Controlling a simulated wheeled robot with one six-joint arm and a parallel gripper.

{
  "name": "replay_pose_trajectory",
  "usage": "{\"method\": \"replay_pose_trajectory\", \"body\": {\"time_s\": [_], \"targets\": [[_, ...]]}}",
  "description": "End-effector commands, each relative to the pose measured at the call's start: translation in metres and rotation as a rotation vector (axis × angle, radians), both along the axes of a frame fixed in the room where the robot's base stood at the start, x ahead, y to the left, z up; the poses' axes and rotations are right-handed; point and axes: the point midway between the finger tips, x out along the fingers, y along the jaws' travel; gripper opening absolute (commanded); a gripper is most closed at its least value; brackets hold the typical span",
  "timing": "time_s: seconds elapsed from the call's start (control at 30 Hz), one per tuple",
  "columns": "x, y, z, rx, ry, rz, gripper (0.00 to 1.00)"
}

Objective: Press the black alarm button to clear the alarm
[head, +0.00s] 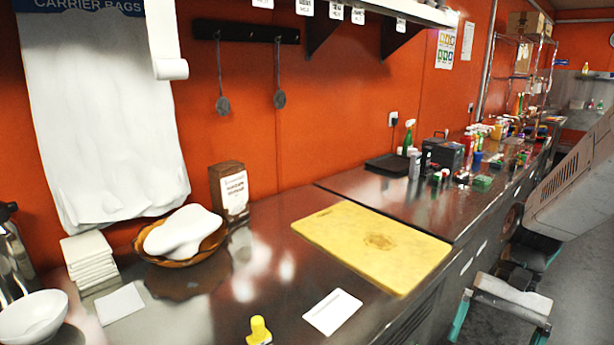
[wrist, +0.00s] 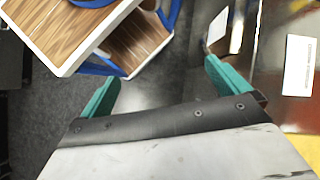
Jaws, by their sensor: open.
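I cannot make out a black alarm button for certain in either view. A small black box-shaped device (head: 447,156) stands among the items along the counter in the head view, but no button on it can be told. My gripper (head: 500,333) is at the lower right of the head view, beyond the counter's front edge. In the wrist view my gripper (wrist: 161,72) has two teal fingers spread wide with nothing between them. It is open and empty, over the floor beside the counter.
The steel counter (head: 270,262) holds a yellow board (head: 375,243), a white card (head: 332,311), a yellow-capped bottle (head: 258,331) and a basket (head: 180,255). Bottles and jars crowd its far end. In the wrist view, wood-topped furniture with blue legs (wrist: 140,45) stands at upper left.

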Motion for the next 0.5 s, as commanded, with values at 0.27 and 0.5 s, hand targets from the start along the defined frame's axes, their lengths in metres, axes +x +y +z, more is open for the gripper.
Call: {"method": "replay_pose_trajectory", "body": {"time_s": [0.27,0.5], "targets": [[-0.041,0.025,0.056,-0.188,-0.200,0.233,1.00],[-0.075,0.045,0.091,-0.310,-0.397,0.395,1.00]]}}
